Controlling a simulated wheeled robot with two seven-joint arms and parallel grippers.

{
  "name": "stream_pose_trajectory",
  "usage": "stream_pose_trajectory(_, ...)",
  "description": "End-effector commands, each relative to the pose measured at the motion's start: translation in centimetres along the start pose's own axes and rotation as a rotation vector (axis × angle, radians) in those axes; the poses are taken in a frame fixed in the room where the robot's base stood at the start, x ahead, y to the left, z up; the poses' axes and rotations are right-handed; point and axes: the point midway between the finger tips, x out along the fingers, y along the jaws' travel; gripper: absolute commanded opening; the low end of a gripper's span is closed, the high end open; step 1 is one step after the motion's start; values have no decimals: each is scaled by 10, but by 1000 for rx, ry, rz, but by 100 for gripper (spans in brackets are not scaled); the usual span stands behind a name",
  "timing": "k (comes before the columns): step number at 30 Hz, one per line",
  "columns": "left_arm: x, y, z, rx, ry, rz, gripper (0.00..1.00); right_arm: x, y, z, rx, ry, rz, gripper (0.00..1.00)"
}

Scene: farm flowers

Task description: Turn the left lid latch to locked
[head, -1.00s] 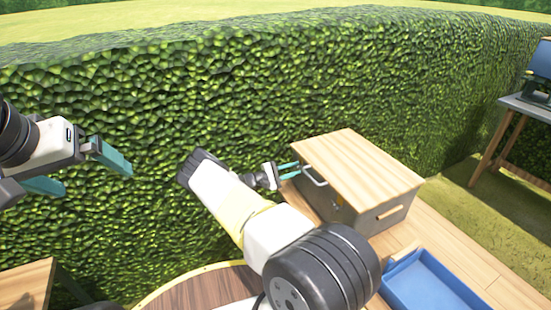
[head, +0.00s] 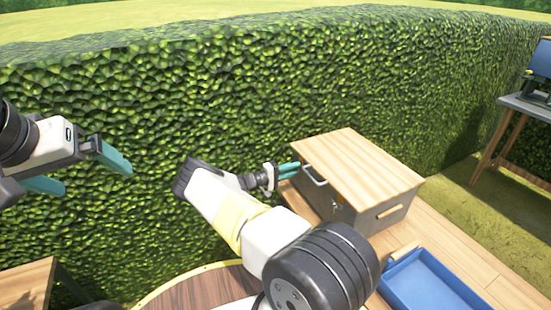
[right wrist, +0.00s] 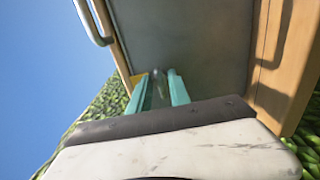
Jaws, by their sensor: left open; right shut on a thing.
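A grey box (head: 367,207) with a wooden lid (head: 362,165) stands on the wooden table, with a metal handle (head: 314,176) on its front. My right gripper (head: 295,168) is at the left end of the box's front, just left of the handle. In the right wrist view my right gripper (right wrist: 160,90) has its teal fingers on either side of a small grey piece, the left lid latch (right wrist: 159,91), close to the box wall. A yellow patch shows beside it; the latch's exact angle is unclear. My left gripper (head: 83,172) is open and empty at far left.
A small metal fitting (head: 335,205) is on the box front, right of the handle. A blue tray (head: 428,286) lies on the table at front right. A tall hedge (head: 230,100) runs behind. A side table (head: 525,105) stands at far right.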

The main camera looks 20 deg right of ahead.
Motion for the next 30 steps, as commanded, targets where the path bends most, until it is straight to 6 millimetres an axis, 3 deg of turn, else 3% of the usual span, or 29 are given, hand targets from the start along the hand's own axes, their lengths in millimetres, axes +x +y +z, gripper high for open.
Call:
stream_pose_trajectory(14, 0, 0, 0, 0, 0, 0, 100, -1, -1, 0, 14, 0, -2, 0)
stream_pose_trajectory(15, 0, 0, 0, 0, 0, 0, 100, -1, -1, 0, 14, 0, -2, 27)
stream_pose_trajectory(18, 0, 0, 0, 0, 0, 0, 100, -1, -1, 0, 14, 0, -2, 43)
stream_pose_trajectory(26, 0, 0, 0, 0, 0, 0, 100, -1, 0, 0, 13, 0, -1, 43)
stream_pose_trajectory(30, 0, 0, 0, 0, 0, 0, 100, -10, 0, -1, 13, 3, -1, 43)
